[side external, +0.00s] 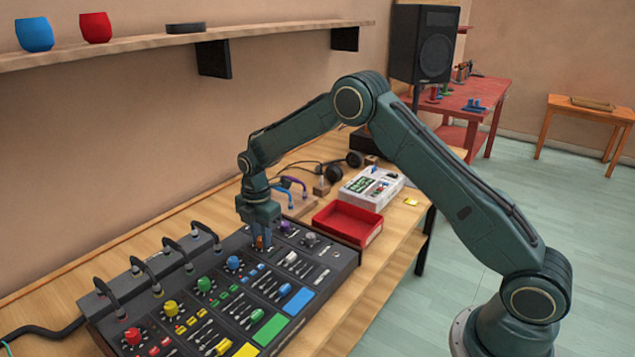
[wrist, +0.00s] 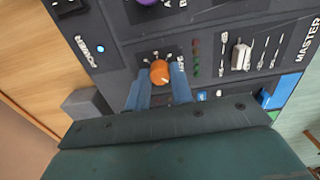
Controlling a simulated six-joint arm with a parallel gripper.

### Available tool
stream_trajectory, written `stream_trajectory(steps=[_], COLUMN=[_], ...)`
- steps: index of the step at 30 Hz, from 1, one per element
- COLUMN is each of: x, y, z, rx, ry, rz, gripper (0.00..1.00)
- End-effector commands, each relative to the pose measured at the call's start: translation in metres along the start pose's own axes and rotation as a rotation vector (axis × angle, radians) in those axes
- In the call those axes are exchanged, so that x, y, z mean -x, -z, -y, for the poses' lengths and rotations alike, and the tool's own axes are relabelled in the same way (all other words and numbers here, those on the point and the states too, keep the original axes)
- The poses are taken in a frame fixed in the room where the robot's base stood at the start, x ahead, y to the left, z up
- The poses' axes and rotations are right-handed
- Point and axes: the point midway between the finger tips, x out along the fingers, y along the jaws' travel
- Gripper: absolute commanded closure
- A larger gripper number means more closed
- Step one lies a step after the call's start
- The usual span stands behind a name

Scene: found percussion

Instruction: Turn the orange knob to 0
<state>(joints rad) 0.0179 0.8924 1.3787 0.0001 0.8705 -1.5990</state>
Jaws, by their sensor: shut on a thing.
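The orange knob (wrist: 159,71) sits on the black mixer panel, with small white marks around it that are too small to read. A short pale line shows on its lower right in the wrist view. My gripper (wrist: 160,82) has its two blue fingers on either side of the knob, shut on it. In the side view my gripper (side external: 262,237) points down at the far end of the mixer (side external: 345,263), and the orange knob (side external: 260,243) shows between the fingers. I cannot tell which number the knob points to.
A purple knob (wrist: 147,2) and a grey slider (wrist: 240,57) are close to the orange knob. Green, blue, yellow and red knobs line the mixer. A red tray (side external: 348,222) stands beyond it, and cables loop along its back edge.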

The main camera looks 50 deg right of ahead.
Motion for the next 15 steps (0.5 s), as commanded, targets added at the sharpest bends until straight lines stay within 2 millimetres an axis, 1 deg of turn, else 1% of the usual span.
stream_trajectory(steps=[11,12,14,15], x=[0.0007,0.0007,0.0006,0.0005], y=[0.0004,0.0004,0.0004,0.0004], z=[-0.0005,-0.0005,-0.0004,-0.0004], rx=[0.008,0.007,0.007,0.007], ry=[-0.002,-0.002,-0.002,-0.001], rz=[0.000,0.000,0.000,0.000], gripper=[1.00,0.70,0.58,0.56])
